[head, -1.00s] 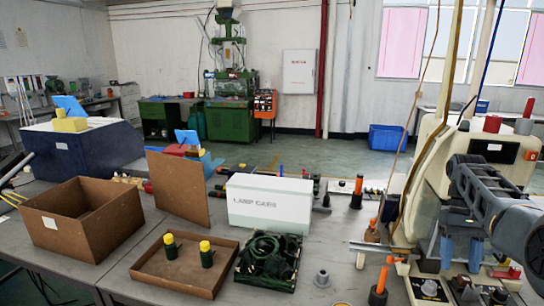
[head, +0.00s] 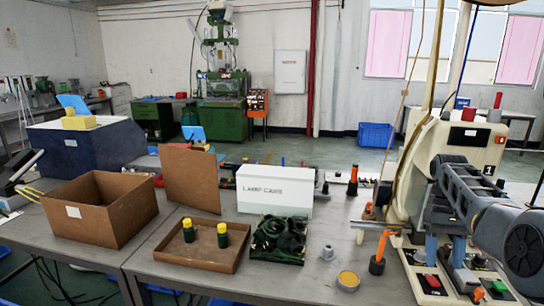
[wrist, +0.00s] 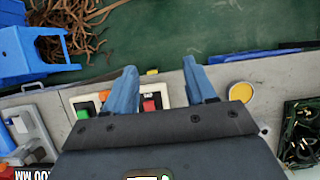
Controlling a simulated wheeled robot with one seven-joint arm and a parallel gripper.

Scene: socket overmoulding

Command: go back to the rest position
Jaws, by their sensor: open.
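My gripper (head: 445,248) hangs fingers-down at the right of the bench, in front of the cream machine (head: 468,150). Its two blue fingers are apart, and in the wrist view my gripper (wrist: 163,86) is open with nothing held between the fingers. A control box with a red button (wrist: 149,105) shows beyond the gap between the fingers; it also shows in the head view (head: 432,284). My arm comes in from the right edge and partly hides the machine. The rest position itself is not marked in any view.

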